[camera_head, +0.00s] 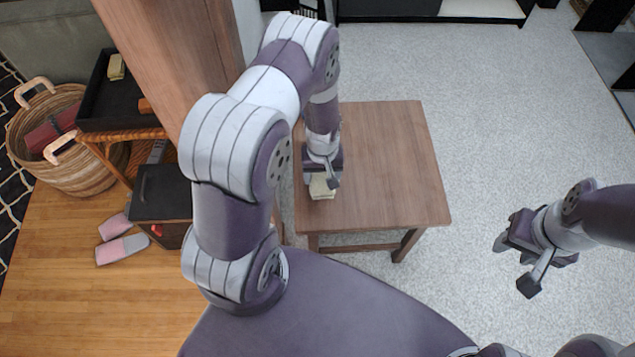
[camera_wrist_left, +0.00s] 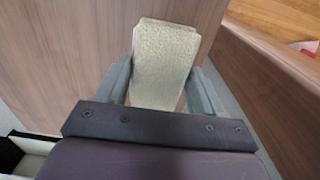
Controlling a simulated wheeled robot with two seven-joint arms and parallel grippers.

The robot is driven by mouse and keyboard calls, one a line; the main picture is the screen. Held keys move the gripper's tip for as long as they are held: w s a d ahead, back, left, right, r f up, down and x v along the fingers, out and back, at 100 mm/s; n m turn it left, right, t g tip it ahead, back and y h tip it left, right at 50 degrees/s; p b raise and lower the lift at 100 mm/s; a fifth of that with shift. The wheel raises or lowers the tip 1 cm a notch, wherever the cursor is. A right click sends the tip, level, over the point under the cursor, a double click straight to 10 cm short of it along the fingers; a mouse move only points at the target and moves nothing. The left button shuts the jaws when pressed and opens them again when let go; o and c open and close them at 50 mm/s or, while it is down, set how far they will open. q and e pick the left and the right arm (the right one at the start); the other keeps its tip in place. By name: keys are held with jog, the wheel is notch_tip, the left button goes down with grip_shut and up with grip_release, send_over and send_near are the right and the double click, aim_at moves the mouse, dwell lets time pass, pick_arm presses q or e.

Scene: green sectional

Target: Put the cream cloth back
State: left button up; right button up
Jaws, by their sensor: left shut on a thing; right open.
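The cream cloth (camera_head: 322,189) is at the near left part of a brown wooden table (camera_head: 385,150). My left gripper (camera_head: 322,178) points down over the table and is shut on the cloth. In the left wrist view the folded cloth (camera_wrist_left: 163,60) sits between the two fingers of the left gripper (camera_wrist_left: 160,90). I cannot tell whether the cloth touches the tabletop. My right gripper (camera_head: 514,266) is open and empty, over the pale floor to the right of the table.
A black tray (camera_head: 97,110) on a wooden stand at the left holds a small yellowish item (camera_head: 116,67). A wicker basket (camera_head: 80,180), a dark box (camera_head: 160,194) and pink slippers (camera_head: 122,249) are nearby. A wooden post (camera_head: 165,55) rises between them and the table. Most of the tabletop is clear.

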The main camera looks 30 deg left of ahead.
aim_at(319, 183)
pick_arm(q)
jog(key=shift+s+a+f, duration=0.1)
jog(key=shift+a+f, duration=0.15)
jog(key=shift+a, duration=0.05)
notch_tip(319, 183, down, 4)
jog(key=shift+b, duration=0.65)
